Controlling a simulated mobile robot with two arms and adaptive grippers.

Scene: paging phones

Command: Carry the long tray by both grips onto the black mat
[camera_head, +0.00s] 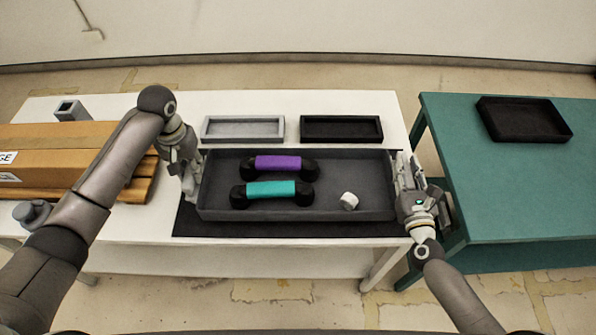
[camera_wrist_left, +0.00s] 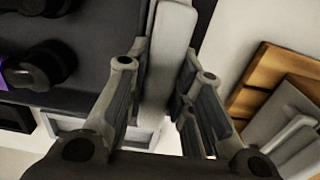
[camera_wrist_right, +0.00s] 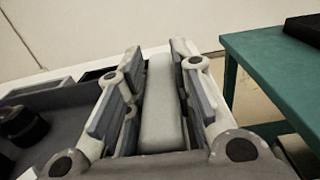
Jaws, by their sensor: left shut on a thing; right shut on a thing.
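The long dark grey tray (camera_head: 300,214) is in the middle of the head view, over the black mat (camera_head: 290,230), which shows along its front and at its front left. I cannot tell whether the tray touches the mat. A purple handset (camera_head: 278,163), a teal handset (camera_head: 271,189) and a small white piece (camera_head: 348,201) lie in the tray. My left gripper (camera_head: 190,172) is shut on the tray's pale left grip (camera_wrist_left: 170,55). My right gripper (camera_head: 408,176) is shut on the pale right grip (camera_wrist_right: 162,105). The tray looks about level.
A light grey tray (camera_head: 243,128) and a small black tray (camera_head: 341,128) stand behind the long tray on the white table (camera_head: 240,102). A cardboard box (camera_head: 50,150) on wooden slats is at the left. A teal table (camera_head: 500,185) with another black tray (camera_head: 523,120) is at the right, past a gap.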

